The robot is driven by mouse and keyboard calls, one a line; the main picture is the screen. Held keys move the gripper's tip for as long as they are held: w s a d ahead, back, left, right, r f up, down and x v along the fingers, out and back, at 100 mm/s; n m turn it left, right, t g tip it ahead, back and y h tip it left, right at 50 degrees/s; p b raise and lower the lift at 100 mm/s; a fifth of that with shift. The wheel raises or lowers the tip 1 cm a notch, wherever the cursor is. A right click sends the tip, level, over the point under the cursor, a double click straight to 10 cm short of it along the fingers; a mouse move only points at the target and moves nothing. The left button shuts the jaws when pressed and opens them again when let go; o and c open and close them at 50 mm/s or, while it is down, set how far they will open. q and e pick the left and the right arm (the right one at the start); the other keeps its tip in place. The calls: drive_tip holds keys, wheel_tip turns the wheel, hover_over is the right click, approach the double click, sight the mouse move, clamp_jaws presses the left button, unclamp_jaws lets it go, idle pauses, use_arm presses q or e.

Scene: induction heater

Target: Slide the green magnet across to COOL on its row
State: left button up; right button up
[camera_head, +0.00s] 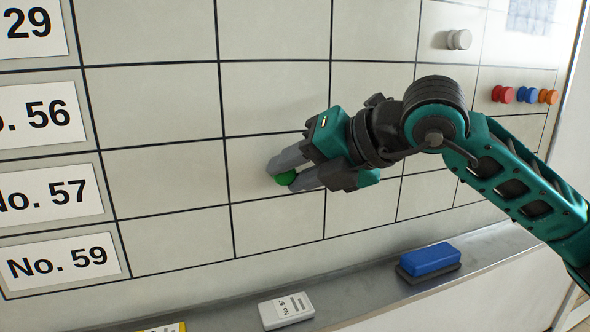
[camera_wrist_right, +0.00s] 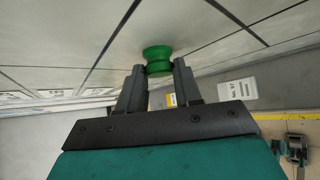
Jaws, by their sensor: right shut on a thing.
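The green magnet (camera_head: 286,178) is on the whiteboard grid (camera_head: 160,185), in the row labelled No. 57 (camera_head: 48,195), in the second column right of the labels. My right gripper (camera_head: 284,172) is shut on it, one finger on each side, and partly hides it. In the right wrist view the magnet (camera_wrist_right: 158,58) sits at the fingertips (camera_wrist_right: 160,68), against or very close to the board. No COOL heading is visible in these frames. My left gripper is not in view.
A white magnet (camera_head: 459,39) and red (camera_head: 502,94), blue (camera_head: 526,94) and orange (camera_head: 548,96) magnets are at the upper right. A blue eraser (camera_head: 430,259) and a white labelled box (camera_head: 286,310) lie on the ledge (camera_head: 370,287). Cells left of the gripper are clear.

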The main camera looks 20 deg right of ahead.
drive_tip(key=shift+c, duration=0.7)
drive_tip(key=shift+d, duration=0.15)
drive_tip(key=shift+c, duration=0.2)
drive_tip(key=d+b, duration=0.4)
drive_tip(key=d, duration=1.1)
drive_tip(key=shift+w+d+r, duration=0.15)
drive_tip(key=shift+w+r, duration=0.1)
drive_tip(key=shift+w, duration=0.05)
idle(0.6)
idle(0.4)
drive_tip(key=o, duration=1.1)
